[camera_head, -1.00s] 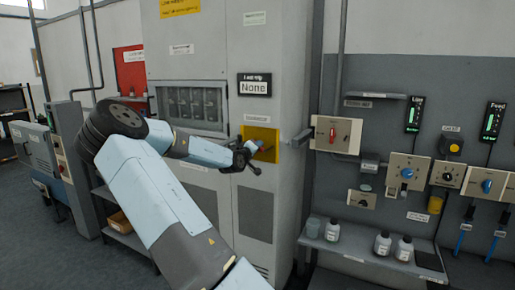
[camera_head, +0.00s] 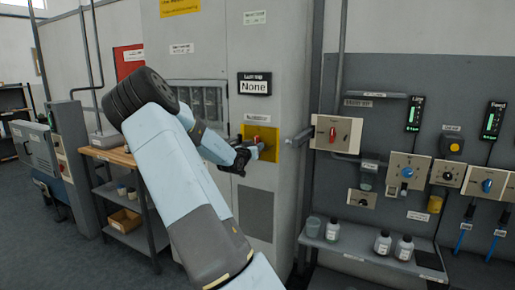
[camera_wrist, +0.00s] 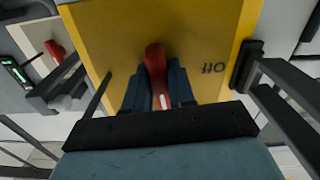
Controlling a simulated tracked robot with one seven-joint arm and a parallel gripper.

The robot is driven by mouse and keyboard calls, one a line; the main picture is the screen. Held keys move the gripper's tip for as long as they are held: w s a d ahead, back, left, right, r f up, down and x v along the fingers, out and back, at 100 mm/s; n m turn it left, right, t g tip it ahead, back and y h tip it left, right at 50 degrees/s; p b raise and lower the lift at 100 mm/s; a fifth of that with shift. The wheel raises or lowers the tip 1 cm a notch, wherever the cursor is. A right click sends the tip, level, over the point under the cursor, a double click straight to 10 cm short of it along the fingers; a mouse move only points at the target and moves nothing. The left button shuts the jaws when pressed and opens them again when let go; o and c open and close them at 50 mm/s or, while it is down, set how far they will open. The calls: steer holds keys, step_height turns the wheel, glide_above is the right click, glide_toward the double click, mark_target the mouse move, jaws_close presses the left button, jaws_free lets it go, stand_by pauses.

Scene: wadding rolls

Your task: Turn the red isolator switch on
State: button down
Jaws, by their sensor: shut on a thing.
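The red isolator switch (camera_wrist: 155,62) is a red handle on a yellow plate (camera_wrist: 205,30). In the wrist view the handle stands between my gripper's two dark fingers (camera_wrist: 158,88), which are shut on it. The plate's word "Off" shows upside down to the right of the handle. In the head view the yellow plate (camera_head: 274,146) is on the grey cabinet, below a sign reading "None". My gripper (camera_head: 254,150) reaches the plate from the left and covers part of it; a little red shows at its tip.
A cabinet handle (camera_head: 300,138) sticks out just right of the yellow plate. Another red switch (camera_head: 333,134) is on a pale panel to the right. A shelf with white bottles (camera_head: 382,243) stands below, and a wooden-topped bench (camera_head: 116,156) is at left.

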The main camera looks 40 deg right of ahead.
steer(key=shift+w+a+f+m, duration=0.15)
steer(key=shift+f+m, duration=0.05)
steer(key=shift+m, duration=0.2)
stand_by(0.3)
steer(key=c, duration=1.2)
jaws_free()
steer(key=shift+w, duration=0.15)
steer(key=shift+c, duration=0.2)
steer(key=shift+o, duration=1)
steer(key=shift+r, duration=0.1)
steer(key=v, duration=1.3)
steer(key=shift+s+a, duration=0.3)
steer(key=shift+a, duration=0.05)
